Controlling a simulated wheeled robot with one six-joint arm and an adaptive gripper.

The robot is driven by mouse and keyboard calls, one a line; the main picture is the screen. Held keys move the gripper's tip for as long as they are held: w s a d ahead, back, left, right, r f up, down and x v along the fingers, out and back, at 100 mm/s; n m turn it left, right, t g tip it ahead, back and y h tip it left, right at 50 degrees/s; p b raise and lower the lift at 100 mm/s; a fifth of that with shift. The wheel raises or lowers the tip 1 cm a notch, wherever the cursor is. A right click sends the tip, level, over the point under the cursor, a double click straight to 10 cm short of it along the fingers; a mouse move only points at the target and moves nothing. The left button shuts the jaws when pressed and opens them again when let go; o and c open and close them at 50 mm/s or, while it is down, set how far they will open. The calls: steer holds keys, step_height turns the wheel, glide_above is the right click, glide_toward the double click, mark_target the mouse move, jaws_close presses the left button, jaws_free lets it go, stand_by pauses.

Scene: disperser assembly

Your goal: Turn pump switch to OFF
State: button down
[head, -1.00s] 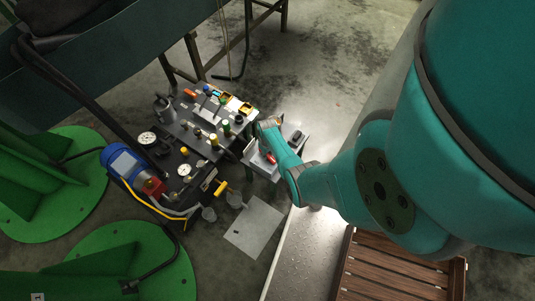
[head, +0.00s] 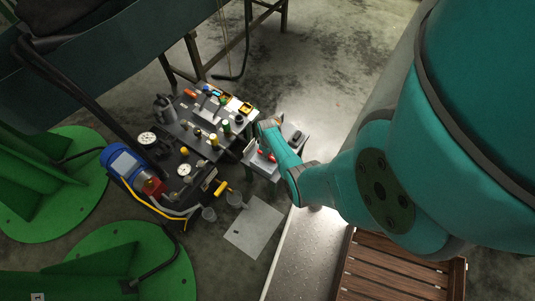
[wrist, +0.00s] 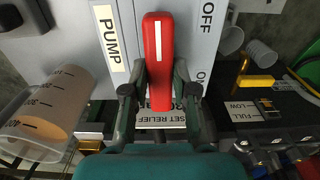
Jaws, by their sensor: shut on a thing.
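The pump switch is a red lever with a white stripe (wrist: 158,45), large in the middle of the wrist view. It is on a grey panel (wrist: 180,20) with a "PUMP" label to its left and "OFF" and "ON" to its right. The lever's far end lies level with "OFF". My gripper (wrist: 160,82) has one finger on each side of the lever and is shut on it. In the head view my arm hides most of the gripper, and small red parts (head: 271,157) show beside it on the grey box.
A clear measuring cylinder with tan liquid (wrist: 60,105) stands close on the left in the wrist view. A yellow-handled part (wrist: 255,83) is on the right. In the head view the black equipment cart (head: 180,150) with gauges and valves stands left of my arm.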

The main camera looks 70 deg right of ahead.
steer(key=c, duration=0.9)
jaws_free()
step_height(320, 180, up, 12)
stand_by(0.3)
